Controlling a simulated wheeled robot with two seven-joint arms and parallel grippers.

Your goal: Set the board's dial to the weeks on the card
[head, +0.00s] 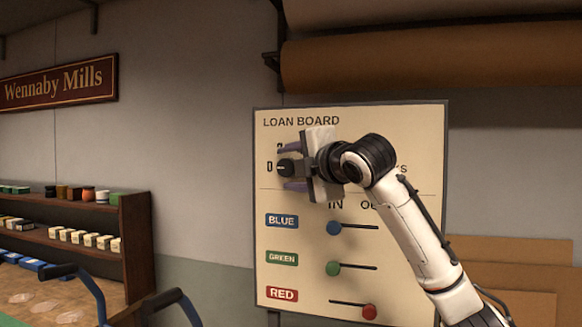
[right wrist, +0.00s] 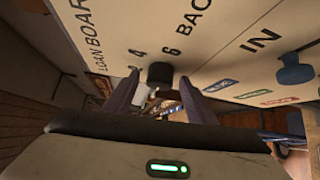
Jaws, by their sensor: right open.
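The loan board (head: 350,200) is a cream panel on the wall in the head view. Its dial (head: 286,168) is a small black knob at upper left, also seen in the right wrist view (right wrist: 160,74). My right gripper (head: 290,168) is open, with its purple fingers above and below the dial in the head view. In the right wrist view (right wrist: 157,92) the fingers lie either side of the knob; contact cannot be told. A 0 shows left of the dial; 4 and 6 show in the wrist view. The pointer's setting is unclear. No card is identifiable. My left gripper is out of view.
Below the dial are blue (head: 334,228), green (head: 333,268) and red (head: 369,312) slider knobs; blue and green sit left, red right. A shelf (head: 135,235) with small boxes and jars stands at left. Blue bars with black grips (head: 162,300) rise in front.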

